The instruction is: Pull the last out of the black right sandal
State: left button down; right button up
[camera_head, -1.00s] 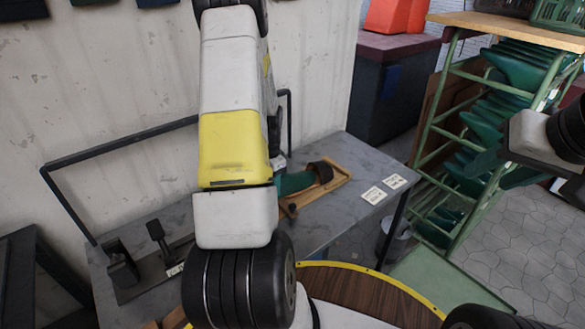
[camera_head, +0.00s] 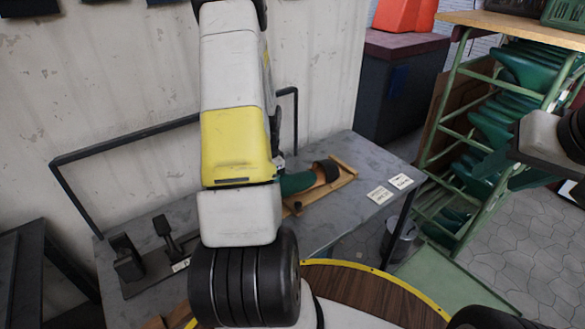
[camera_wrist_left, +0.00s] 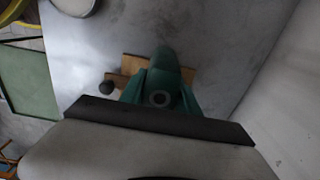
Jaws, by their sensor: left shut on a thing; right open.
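My left gripper is shut on the last; in the head view my own arm hides the grip. The sandal cannot be made out in the wrist view. My right gripper (camera_head: 503,168) is open and empty at the right, well apart from the sandal.
Two white cards (camera_head: 380,195) lie on the grey table (camera_head: 374,160) right of the board. A black metal fixture (camera_head: 165,250) stands at its left. A green rack (camera_head: 447,135) with several green lasts stands at the right. A pale wall is close behind the table.

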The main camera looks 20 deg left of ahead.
pick_arm(q)
jog(key=shift+s, duration=0.1)
jog(key=shift+r, duration=0.1)
jog(key=shift+r, duration=3.45)
